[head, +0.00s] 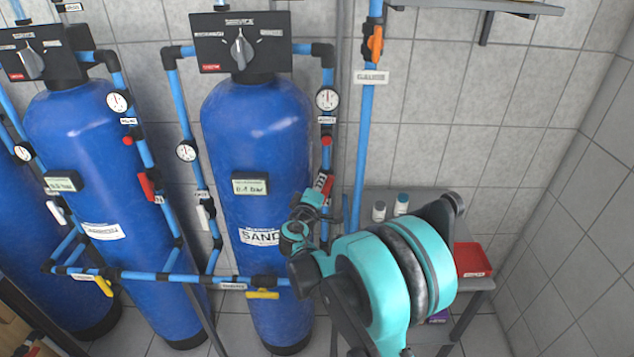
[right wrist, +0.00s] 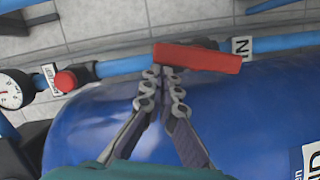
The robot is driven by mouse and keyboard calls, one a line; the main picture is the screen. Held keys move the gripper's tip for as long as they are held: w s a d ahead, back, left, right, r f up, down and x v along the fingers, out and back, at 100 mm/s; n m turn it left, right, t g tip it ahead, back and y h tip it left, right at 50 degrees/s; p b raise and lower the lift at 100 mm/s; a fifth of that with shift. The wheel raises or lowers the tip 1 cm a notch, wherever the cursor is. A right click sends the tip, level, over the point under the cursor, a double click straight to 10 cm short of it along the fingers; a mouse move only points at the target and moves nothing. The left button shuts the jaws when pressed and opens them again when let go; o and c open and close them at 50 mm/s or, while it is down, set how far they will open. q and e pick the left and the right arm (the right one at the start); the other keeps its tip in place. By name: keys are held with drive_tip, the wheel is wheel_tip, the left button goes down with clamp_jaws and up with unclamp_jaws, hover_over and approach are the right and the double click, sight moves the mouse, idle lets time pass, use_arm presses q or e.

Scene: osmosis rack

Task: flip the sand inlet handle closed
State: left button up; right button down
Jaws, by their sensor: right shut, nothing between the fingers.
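The sand inlet handle is a red lever (head: 326,184) on the blue pipe along the right side of the sand tank (head: 262,120). In the right wrist view the red lever (right wrist: 200,58) lies roughly along the pipe, slightly tilted, beside a partly hidden label ending in "IN". My right gripper (head: 312,200) is beside the tank by the lever and partly covers its lower part. In the right wrist view its fingertips (right wrist: 163,74) are together and empty, right at the lever's left end. I cannot tell whether they touch it. My left gripper is not in view.
A red button (right wrist: 65,81) and a round gauge (right wrist: 12,92) sit along the same pipe. A yellow handle (head: 262,294) is on the low pipe. Tiled wall lies behind.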

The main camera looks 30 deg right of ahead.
drive_tip(key=d+m, duration=0.1)
drive_tip(key=m, duration=0.1)
drive_tip(key=s+d+m+y, duration=0.1)
drive_tip(key=m, duration=0.1)
drive_tip(key=shift+s+r, duration=0.15)
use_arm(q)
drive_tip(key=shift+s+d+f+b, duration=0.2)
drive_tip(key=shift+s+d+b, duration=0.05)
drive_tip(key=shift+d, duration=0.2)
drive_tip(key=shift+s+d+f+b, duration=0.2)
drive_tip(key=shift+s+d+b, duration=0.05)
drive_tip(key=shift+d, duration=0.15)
use_arm(e)
drive_tip(key=d+m+y, duration=0.1)
drive_tip(key=m, duration=0.1)
drive_tip(key=s+d+f+m+y, duration=0.1)
drive_tip(key=m, duration=0.1)
drive_tip(key=d+f+m, duration=0.1)
drive_tip(key=m, duration=0.1)
drive_tip(key=shift+s+f+m+t+y, duration=0.1)
drive_tip(key=shift+s+m+t+y, duration=0.2)
drive_tip(key=shift+s+t+y, duration=0.1)
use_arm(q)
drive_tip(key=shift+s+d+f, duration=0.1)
use_arm(e)
drive_tip(key=shift+d+f, duration=0.1)
drive_tip(key=shift+s, duration=0.1)
